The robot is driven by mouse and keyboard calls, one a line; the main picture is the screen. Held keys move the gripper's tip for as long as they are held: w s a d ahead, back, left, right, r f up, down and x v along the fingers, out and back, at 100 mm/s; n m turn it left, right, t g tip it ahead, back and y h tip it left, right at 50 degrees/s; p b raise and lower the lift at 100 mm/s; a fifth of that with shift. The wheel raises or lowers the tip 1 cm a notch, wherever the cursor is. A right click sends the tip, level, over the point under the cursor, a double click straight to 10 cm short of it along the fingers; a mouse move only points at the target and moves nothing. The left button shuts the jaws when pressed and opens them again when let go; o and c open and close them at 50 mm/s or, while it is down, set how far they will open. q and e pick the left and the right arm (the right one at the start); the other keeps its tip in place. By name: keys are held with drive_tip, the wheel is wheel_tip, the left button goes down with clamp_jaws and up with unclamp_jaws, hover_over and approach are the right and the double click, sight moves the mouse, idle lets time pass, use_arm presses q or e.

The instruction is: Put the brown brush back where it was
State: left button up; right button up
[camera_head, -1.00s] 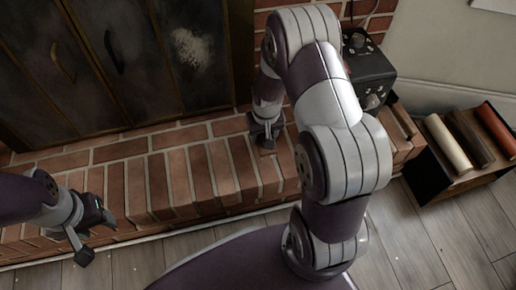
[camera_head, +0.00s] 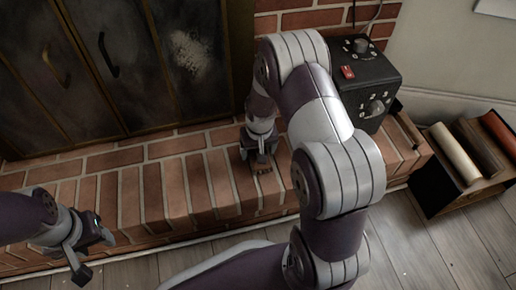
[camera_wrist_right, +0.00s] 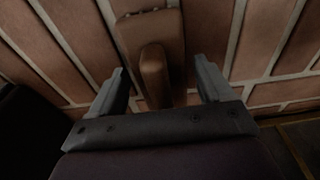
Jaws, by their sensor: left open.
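The brown brush (camera_wrist_right: 155,75) is in the right wrist view, between the two fingers of my right gripper (camera_wrist_right: 162,90). The fingers are apart, with gaps on both sides of the brush. Its broader part lies beyond them, over the bricks. In the head view the brush (camera_head: 264,167) is a small brown patch on the brick hearth, mostly hidden under my right gripper (camera_head: 259,150). My left gripper (camera_head: 93,256) is open and empty over the hearth's front edge at lower left.
A black control box (camera_head: 370,85) with knobs and a red switch stands on the hearth, right of my right arm. A dark crate (camera_head: 437,193) with rolls or logs stands on the wooden floor at right. Dark stove doors (camera_head: 100,75) rise behind the hearth. The hearth's left part is clear.

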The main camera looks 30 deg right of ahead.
drive_tip(key=shift+r, duration=0.15)
wheel_tip(320, 180, up, 12)
drive_tip(key=s+p, duration=0.2)
drive_tip(key=p, duration=0.5)
drive_tip(key=s+a+r+n, duration=0.3)
drive_tip(key=s+a+r, duration=0.55)
drive_tip(key=s, duration=0.35)
wheel_tip(320, 180, up, 49)
drive_tip(key=p, duration=4.9)
drive_tip(key=shift+w+d+r, duration=0.15)
drive_tip(key=shift+w, duration=0.05)
